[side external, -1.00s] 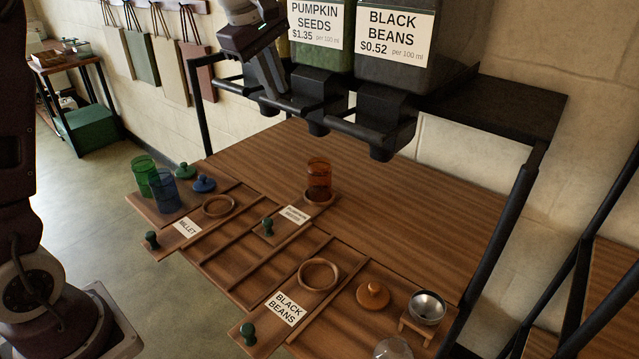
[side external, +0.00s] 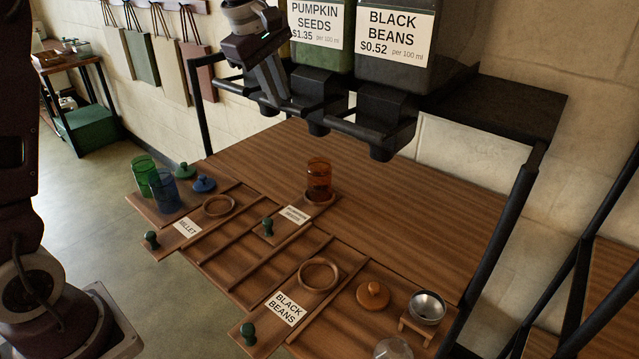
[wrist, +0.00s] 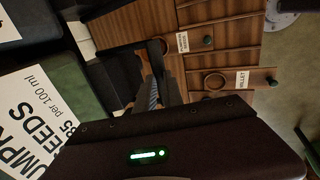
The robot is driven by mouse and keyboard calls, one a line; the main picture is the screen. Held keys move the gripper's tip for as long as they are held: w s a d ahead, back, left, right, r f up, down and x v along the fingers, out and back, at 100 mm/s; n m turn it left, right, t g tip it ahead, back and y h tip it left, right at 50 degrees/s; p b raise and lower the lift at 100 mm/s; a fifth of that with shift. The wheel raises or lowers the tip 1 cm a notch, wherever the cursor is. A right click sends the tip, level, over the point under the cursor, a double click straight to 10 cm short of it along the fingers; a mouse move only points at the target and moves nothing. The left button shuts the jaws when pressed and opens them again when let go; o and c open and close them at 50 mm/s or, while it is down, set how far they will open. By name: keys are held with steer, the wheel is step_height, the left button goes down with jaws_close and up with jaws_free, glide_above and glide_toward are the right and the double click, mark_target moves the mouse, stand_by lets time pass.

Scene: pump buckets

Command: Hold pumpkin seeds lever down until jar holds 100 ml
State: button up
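The amber jar (side external: 319,181) stands upright in the ring by the pumpkin seeds label (side external: 294,215), with dark contents in its lower part. The pumpkin seeds bin (side external: 318,28) hangs above and behind it, with a black spout (side external: 318,120) below. My gripper (side external: 270,103) is at the left of that spout, pointing down. In the wrist view my gripper (wrist: 152,62) has its fingers close together, with nothing seen between them. The lever is hidden or too dark to make out, so contact with it cannot be told.
The black beans bin (side external: 395,35) and its spout (side external: 385,130) are to the right. A green jar (side external: 145,172) and a blue jar (side external: 163,190) stand at the left. An empty black beans ring (side external: 319,274), a wooden lid (side external: 372,294) and a metal bowl (side external: 428,307) are in front. The wooden table (side external: 400,205) is clear behind.

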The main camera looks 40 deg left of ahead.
steer(key=shift+f, duration=1.2)
stand_by(0.3)
steer(key=shift+f, duration=0.4)
